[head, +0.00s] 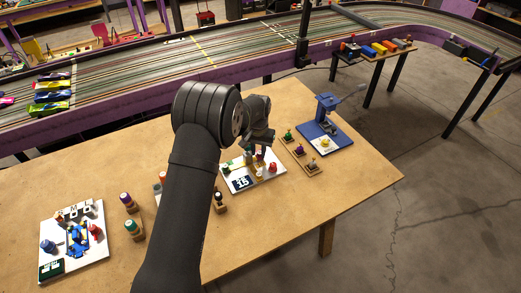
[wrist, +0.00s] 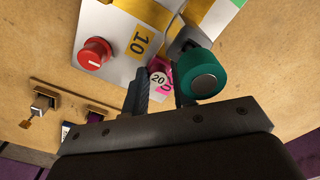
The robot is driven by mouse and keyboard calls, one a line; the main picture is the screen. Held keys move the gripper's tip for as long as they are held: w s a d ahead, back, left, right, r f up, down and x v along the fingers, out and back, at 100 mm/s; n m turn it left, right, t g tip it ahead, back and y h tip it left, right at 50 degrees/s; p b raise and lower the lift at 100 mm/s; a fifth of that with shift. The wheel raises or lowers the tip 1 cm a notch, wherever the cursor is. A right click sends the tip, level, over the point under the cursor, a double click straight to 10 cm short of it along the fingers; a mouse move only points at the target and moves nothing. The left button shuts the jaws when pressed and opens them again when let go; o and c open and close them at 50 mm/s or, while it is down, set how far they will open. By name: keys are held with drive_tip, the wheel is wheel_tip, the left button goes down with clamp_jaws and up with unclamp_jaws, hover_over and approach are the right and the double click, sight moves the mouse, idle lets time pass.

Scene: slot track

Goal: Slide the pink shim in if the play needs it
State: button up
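In the wrist view a small round piece marked 20, with pink on its side (wrist: 157,78), lies between and just beyond the fingertips of my gripper (wrist: 160,88). A pink 20 label shows beside it on the white board (wrist: 106,22). The fingers stand apart, with no clear grip on the piece. A green round knob (wrist: 203,74) is close by the right finger and hides part of the board. A red knob (wrist: 94,54) and a yellow 10 label (wrist: 140,42) are on the left. In the head view my gripper (head: 260,148) is low over the board (head: 266,181), partly hiding it.
Small wooden stands with green (head: 287,134), purple (head: 298,149) and grey tops are right of the board. A blue device (head: 327,107) stands behind them. The table's right end is clear.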

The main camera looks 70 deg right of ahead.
drive_tip(key=shift+o, duration=1.3)
drive_tip(key=shift+w, duration=0.1)
drive_tip(key=s+d, duration=0.3)
drive_tip(key=shift+s, duration=0.1)
wheel_tip(320, 180, up, 18)
drive_tip(key=w+a+r+n+g+h, duration=0.1)
drive_tip(key=w+a+r+n+h, duration=0.2)
drive_tip(key=a+r+n, duration=0.6)
drive_tip(key=shift+w+a+r+h, duration=0.15)
drive_tip(key=shift+a+r+h, duration=0.65)
drive_tip(key=shift+a, duration=0.95)
drive_tip(key=shift+r, duration=0.1)
